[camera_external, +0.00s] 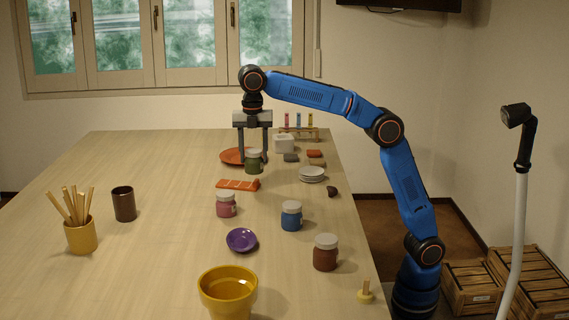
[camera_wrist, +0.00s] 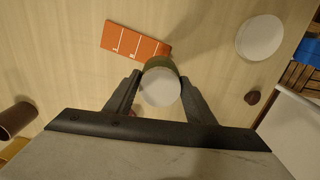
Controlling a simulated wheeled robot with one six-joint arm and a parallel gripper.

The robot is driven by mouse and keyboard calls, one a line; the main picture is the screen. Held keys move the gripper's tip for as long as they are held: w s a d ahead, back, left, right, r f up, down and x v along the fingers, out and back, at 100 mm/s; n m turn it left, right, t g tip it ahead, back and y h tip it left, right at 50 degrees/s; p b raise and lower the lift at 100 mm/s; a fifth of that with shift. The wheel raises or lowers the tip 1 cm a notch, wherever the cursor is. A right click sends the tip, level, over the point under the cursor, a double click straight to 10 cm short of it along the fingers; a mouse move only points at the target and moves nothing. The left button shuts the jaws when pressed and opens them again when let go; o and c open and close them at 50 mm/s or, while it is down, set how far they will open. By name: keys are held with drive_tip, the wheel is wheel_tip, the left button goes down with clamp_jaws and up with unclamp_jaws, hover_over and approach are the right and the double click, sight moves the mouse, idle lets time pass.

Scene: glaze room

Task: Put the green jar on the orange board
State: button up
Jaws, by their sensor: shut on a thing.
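The green jar (camera_external: 254,161) has a whitish lid and is upright between the fingers of my gripper (camera_external: 254,156), which is shut on it. In the wrist view the jar (camera_wrist: 160,85) shows lid-first between both fingertips and seems held above the table. A round, flat orange board (camera_external: 230,156) lies behind and left of the jar in the external view, partly hidden by a finger. A rectangular orange piece with white lines (camera_external: 238,184) lies in front of the jar; it also shows in the wrist view (camera_wrist: 133,41), its right end beside the jar.
Pink (camera_external: 226,205), blue (camera_external: 291,216) and brown (camera_external: 325,253) jars stand nearer the camera, with a purple bowl (camera_external: 241,240). The left side is mostly clear beyond the dark cup (camera_external: 123,204).

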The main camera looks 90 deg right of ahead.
sight(252, 163)
drive_tip(key=shift+f, duration=1.75)
drive_tip(key=o, duration=1.4)
drive_tip(key=shift+f, duration=0.1)
drive_tip(key=shift+c, duration=0.2)
wheel_tip(252, 163, up, 7)
drive_tip(key=shift+f, duration=0.1)
drive_tip(key=shift+r, duration=0.45)
